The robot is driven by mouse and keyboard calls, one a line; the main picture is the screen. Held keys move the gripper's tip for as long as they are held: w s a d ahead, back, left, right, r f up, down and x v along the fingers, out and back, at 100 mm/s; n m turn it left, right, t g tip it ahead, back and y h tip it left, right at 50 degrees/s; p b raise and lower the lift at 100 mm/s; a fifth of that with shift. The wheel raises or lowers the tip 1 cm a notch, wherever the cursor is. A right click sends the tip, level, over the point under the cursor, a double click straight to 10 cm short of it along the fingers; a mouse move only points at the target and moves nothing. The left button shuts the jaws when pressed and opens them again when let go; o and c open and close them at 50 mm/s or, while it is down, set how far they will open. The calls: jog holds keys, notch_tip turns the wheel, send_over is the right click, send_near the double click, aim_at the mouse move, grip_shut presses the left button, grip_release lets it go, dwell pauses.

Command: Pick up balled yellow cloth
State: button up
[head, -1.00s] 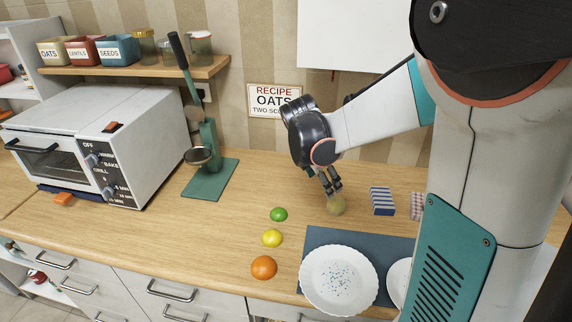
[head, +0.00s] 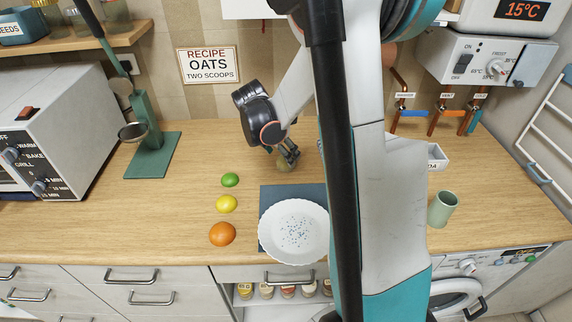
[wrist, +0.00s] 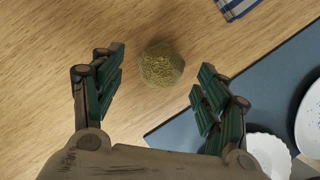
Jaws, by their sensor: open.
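The balled yellow cloth (wrist: 162,64) lies on the wooden worktop, a rough dull-yellow ball. In the wrist view my gripper (wrist: 160,82) is open, with one finger to the left of the ball and the other to the right, and a gap shows on both sides. The ball sits a little beyond the middle of the space between the fingertips. In the head view my gripper (head: 290,158) points down at the worktop behind the blue mat, and the ball (head: 283,163) is partly hidden by the fingers.
A white speckled plate (head: 296,232) stands on the blue mat (head: 275,195). A green lime (head: 230,180), a lemon (head: 227,204) and an orange (head: 222,234) lie to the left. A striped cloth (wrist: 236,8) is near the ball. A green cup (head: 442,209) stands at right.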

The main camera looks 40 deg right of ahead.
jog(key=b+x, duration=0.1)
jog(key=x, duration=0.3)
jog(key=shift+s+d+f+b, duration=0.1)
jog(key=shift+d+f+b, duration=0.1)
jog(key=shift+b, duration=0.15)
jog(key=shift+a, duration=0.1)
jog(key=c, duration=1)
jog(key=shift+o, duration=0.2)
jog(key=shift+r, duration=0.1)
notch_tip(320, 180, up, 10)
jog(key=p, duration=0.3)
jog(key=shift+p, duration=0.35)
